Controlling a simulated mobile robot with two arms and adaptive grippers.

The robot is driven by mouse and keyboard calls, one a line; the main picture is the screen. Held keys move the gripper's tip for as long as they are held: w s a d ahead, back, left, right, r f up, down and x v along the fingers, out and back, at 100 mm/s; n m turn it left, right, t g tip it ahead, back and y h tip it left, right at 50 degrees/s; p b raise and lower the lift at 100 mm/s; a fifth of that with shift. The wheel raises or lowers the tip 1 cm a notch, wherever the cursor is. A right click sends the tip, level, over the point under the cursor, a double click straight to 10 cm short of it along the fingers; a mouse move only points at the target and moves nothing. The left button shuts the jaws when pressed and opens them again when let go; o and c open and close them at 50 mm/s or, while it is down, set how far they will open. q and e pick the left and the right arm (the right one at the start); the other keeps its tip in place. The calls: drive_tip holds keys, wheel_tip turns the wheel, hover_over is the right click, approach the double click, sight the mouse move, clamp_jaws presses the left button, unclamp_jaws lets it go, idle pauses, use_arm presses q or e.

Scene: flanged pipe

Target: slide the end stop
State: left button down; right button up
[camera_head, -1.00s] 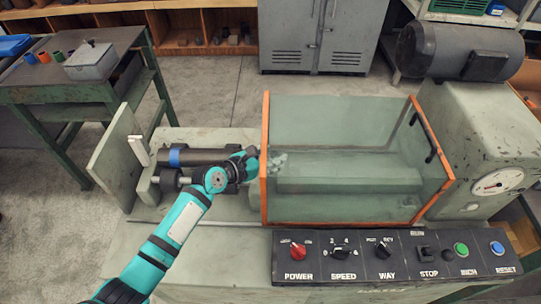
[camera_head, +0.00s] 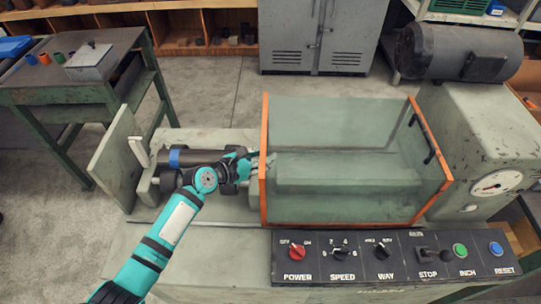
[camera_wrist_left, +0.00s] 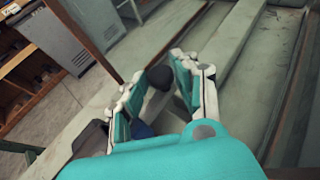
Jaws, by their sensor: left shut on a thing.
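My left gripper (camera_head: 254,163) reaches in from the left, close to the left edge of the clear guard. It also shows in the left wrist view (camera_wrist_left: 160,82), with its fingers on both sides of a dark rounded part (camera_wrist_left: 159,78), which I take to be the end stop. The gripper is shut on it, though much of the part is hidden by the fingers. A dark pipe (camera_head: 202,157) with a blue band (camera_head: 178,157) lies along the machine bed behind my wrist. My forearm covers part of the bed in front of the pipe. My right gripper is not in view.
The orange-framed clear guard (camera_head: 265,195) stands just right of my left gripper. A control panel (camera_head: 395,262) with knobs and buttons is in front. An upright plate (camera_head: 117,162) with a white handle (camera_head: 139,151) closes the bed's left end.

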use_arm(q)
drive_tip(key=shift+a, duration=0.55)
drive_tip(key=c, duration=1.1)
unclamp_jaws()
drive_tip(key=shift+o, duration=0.2)
drive_tip(key=shift+s+a+r, duration=0.1)
drive_tip(key=shift+s+a, duration=0.05)
drive_tip(key=v, duration=1.1)
drive_tip(key=shift+s+a, duration=0.25)
